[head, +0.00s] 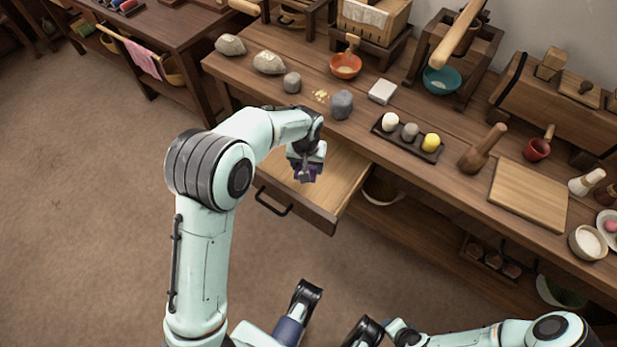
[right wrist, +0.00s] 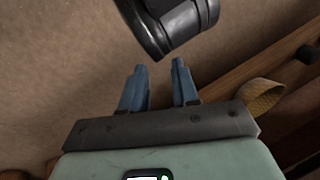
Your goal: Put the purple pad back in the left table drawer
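The left table drawer (head: 345,178) is pulled open below the table top in the head view, and the part of its wooden floor that I can see is bare. My left gripper (head: 306,176) points down over the open drawer. The dark purple pad (head: 298,169) shows at its fingers, partly hidden by them, and the gripper appears shut on it. I cannot tell whether the pad touches the drawer floor. My right gripper (right wrist: 158,88) has its blue fingers apart with nothing between them in the right wrist view.
The table top (head: 335,128) bears stones, an orange bowl (head: 346,65), a dark tray (head: 407,137) with several lumps, and a wooden board (head: 516,193). The drawer handle (head: 272,203) juts over the open floor. Open floor lies left of the table.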

